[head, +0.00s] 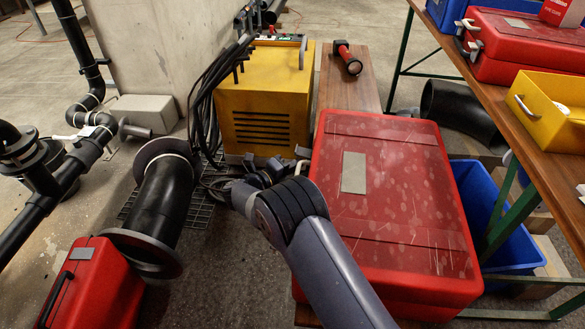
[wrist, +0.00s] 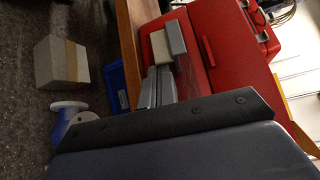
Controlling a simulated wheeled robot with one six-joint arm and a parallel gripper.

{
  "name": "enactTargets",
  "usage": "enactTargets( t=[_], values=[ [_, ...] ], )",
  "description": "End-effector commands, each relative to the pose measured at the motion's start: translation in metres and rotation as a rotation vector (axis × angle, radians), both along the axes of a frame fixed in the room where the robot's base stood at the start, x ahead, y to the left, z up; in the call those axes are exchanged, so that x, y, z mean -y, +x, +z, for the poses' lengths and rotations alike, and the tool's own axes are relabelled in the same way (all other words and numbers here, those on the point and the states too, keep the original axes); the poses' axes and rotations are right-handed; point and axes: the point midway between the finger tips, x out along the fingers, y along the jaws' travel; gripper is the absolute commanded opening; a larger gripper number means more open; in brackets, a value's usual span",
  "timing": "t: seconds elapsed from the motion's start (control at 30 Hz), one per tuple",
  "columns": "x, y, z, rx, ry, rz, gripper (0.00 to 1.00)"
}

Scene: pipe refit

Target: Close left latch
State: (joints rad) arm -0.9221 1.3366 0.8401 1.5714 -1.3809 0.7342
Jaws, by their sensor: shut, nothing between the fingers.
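The large red case (head: 392,205) lies with its lid down on a wooden bench in the head view. In the wrist view the red case (wrist: 225,80) shows its side, with a pale and grey latch (wrist: 167,43) on it. I cannot tell for sure whether this latch is open or closed. My gripper (wrist: 158,80) is shut and empty, its grey fingertips close below the latch in the picture; contact is unclear. In the head view my wrist covers the case's left edge and hides the fingertips. A small pale latch part (head: 300,168) shows at that edge.
A yellow machine (head: 262,105) with black cables stands behind. A red-and-black tool (head: 347,58) lies on the bench (head: 348,90). A blue crate (head: 510,235) and a green-legged table stand right. A black flanged pipe (head: 160,200) and a smaller red box (head: 95,290) are left.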

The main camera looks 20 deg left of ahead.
Motion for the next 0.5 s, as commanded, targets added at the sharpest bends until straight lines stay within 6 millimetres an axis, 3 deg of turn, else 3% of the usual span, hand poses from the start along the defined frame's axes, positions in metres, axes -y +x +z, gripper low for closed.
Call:
enactTargets(
  t=[0.5],
  values=[
    [-0.0008, -0.0003, 0.0022, -0.009, 0.054, -0.001, 0.00]
  ],
)
